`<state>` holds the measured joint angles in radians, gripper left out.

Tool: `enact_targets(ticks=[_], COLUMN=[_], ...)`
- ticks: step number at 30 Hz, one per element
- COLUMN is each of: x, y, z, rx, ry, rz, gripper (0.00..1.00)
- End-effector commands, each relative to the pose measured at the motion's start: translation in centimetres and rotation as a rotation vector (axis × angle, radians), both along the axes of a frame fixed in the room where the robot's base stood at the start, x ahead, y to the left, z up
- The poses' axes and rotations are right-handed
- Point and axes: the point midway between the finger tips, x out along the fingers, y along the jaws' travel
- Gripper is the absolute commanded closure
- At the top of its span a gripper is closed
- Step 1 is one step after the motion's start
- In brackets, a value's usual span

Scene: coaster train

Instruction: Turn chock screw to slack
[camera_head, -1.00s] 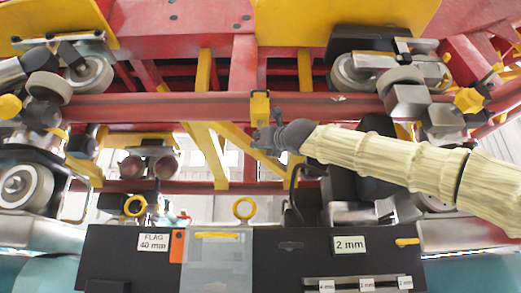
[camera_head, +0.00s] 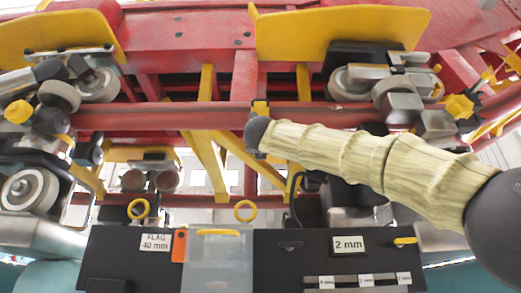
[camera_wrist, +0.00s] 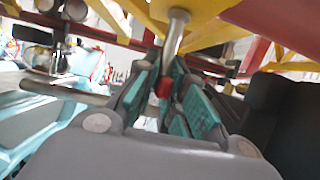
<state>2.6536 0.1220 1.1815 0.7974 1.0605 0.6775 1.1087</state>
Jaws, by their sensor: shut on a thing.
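In the wrist view, a bright metal rod (camera_wrist: 177,32), seemingly the chock screw, comes down from a yellow part and ends in a small red piece (camera_wrist: 163,87). My gripper (camera_wrist: 162,80) has its teal-padded fingers on both sides of this red piece and is shut on it. In the head view, a yellow block (camera_head: 260,107), apparently the chock, sits on the red rail (camera_head: 190,115). My arm's dark rounded wrist is just below the block and hides the fingers and the screw there.
Wheel assemblies with yellow knobs stand at left (camera_head: 18,111) and right (camera_head: 458,106). Yellow braces (camera_head: 205,160) run below the rail. A dark case (camera_head: 300,245) with a "2 mm" label (camera_head: 348,245) and yellow rings (camera_head: 244,210) is in front, below my arm.

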Motion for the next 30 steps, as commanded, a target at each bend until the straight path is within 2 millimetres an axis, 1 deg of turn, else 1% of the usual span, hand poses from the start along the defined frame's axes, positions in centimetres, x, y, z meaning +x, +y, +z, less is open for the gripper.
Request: enact_targets(ticks=[6, 17, 18, 21, 30], x=[0.13, 0.12, 0.12, 0.1, 0.01], y=[0.07, -0.01, -0.02, -0.03, -0.04], z=[-0.17, -0.11, -0.1, -0.08, 0.0], rx=[-0.001, 0.0, 0.0, 0.0, 0.0], ry=[0.002, 0.002, 0.002, 0.001, 0.0], rz=[-0.031, -0.034, -0.034, -0.034, -0.034], gripper=[1.0, 1.0, 0.85, 0.68, 0.68])
